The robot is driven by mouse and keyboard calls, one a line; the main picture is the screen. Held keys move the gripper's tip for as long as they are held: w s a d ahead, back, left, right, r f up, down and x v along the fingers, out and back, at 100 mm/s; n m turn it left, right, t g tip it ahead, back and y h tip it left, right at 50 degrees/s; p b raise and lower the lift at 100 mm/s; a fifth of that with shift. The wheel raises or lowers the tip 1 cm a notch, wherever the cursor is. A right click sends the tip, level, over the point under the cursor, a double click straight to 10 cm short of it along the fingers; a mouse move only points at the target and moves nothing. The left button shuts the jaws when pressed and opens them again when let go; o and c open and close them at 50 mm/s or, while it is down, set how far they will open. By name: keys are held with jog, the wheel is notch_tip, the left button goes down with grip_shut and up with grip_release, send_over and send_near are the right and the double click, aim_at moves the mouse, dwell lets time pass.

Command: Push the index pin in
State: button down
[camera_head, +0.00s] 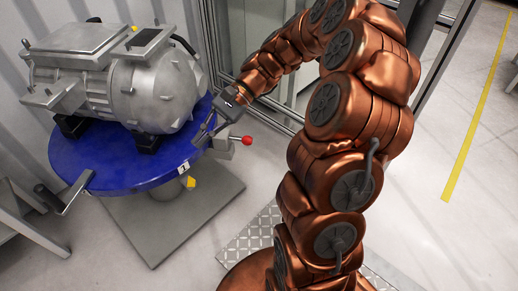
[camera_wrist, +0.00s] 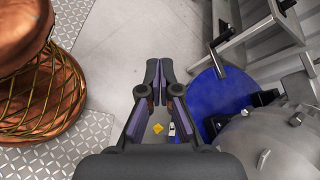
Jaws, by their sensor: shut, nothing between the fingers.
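The index pin appears to be the red ball knob (camera_head: 247,140) on a grey bracket (camera_head: 220,149) at the right edge of the blue round table (camera_head: 120,180). The knob sticks out to the right, away from the table. My gripper (camera_head: 203,137) is at the table's right rim, beside the bracket and left of the knob. Its fingers are shut with nothing between them, as the wrist view (camera_wrist: 158,80) also shows. I cannot tell whether the fingers touch the bracket. The red knob does not show in the wrist view.
A large grey drive unit (camera_head: 115,80) stands on the table. A crank handle (camera_head: 65,200) sticks out at the table's front left. A white label (camera_head: 184,167) marks the rim, with a yellow part (camera_head: 190,182) below. A framed partition stands behind my arm.

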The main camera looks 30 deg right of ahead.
jog(key=w+d+f+m+t+y+b, duration=0.2)
jog(key=w+d+f+m+t+b, duration=0.15)
jog(key=d+f, duration=0.4)
jog(key=w+d+f+m+t+y+b, duration=0.1)
jog(key=w+d+f+m+t+b, duration=0.35)
jog(key=d, duration=0.45)
jog(key=s+d+f+m+t+h+b, duration=0.3)
jog(key=d+f+m+t, duration=0.4)
jog(key=d+f, duration=1.1)
jog(key=shift+s+d+f+m+b, duration=0.45)
jog(key=shift+d+m+b, duration=0.2)
jog(key=shift+m, duration=0.45)
jog(key=shift+a, duration=0.1)
jog(key=b, duration=0.3)
send_near(247, 141)
jog(key=w+a+f, duration=0.1)
jog(key=w+a, duration=0.2)
jog(key=w, duration=0.2)
jog(key=shift+w+d+f, duration=0.15)
jog(key=shift+d, duration=0.05)
